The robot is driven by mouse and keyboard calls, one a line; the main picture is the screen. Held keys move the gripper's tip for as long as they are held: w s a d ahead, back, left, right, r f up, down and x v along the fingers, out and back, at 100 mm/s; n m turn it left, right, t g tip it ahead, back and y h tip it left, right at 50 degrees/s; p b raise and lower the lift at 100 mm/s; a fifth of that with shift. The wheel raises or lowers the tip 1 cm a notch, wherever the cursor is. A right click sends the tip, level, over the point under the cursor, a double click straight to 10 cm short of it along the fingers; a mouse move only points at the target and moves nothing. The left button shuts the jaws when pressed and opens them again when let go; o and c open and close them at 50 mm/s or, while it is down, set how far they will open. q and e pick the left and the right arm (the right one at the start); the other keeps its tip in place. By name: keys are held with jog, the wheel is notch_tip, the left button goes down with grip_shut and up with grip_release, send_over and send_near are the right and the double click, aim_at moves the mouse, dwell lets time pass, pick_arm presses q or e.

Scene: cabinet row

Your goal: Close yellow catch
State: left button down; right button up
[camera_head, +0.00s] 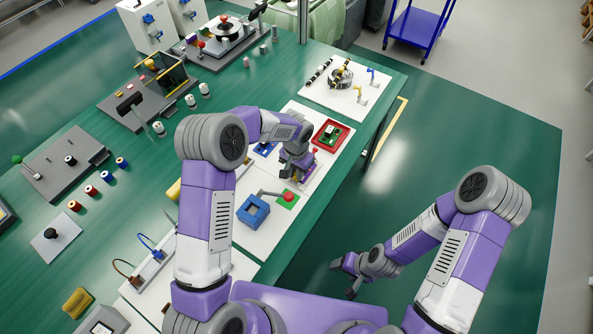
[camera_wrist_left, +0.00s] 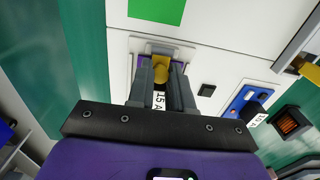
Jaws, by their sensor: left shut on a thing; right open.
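In the left wrist view, a yellow catch (camera_wrist_left: 161,70) stands between the fingertips of my left gripper (camera_wrist_left: 160,84), which is shut on it. The catch sits at a small purple-edged fixture (camera_wrist_left: 133,65) on a white panel. My fingers hide most of this fixture, so I cannot tell whether the catch is fully closed. In the head view, my left gripper (camera_head: 292,170) is low over the white panels at the table's right side, and the catch cannot be made out. My right gripper (camera_head: 350,276) is open and empty, off the table above the floor.
A red tray (camera_head: 331,136) is just beyond my left gripper. A blue block (camera_head: 252,210) and a red-knobbed lever (camera_head: 285,196) are nearer. In the left wrist view, a blue fixture (camera_wrist_left: 243,102) is to the right. Green table (camera_head: 285,262) is bare along the edge.

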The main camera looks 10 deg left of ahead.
pick_arm(q)
jog(key=shift+w+g+p, duration=0.2)
jog(key=shift+g+p, duration=0.3)
jog(key=shift+p, duration=0.15)
jog(key=shift+w+d+f+g+y, duration=0.1)
jog(key=shift+w+f+g+y, duration=0.05)
jog(key=shift+g+y, duration=0.25)
jog(key=c, duration=1)
grip_release()
jog(key=r, duration=0.2)
jog(key=r+p, duration=0.1)
jog(key=r, duration=0.2)
jog(key=w+r, duration=0.1)
jog(key=r, duration=0.1)
jog(key=shift+d+r+p, duration=0.25)
jog(key=shift+p, duration=0.05)
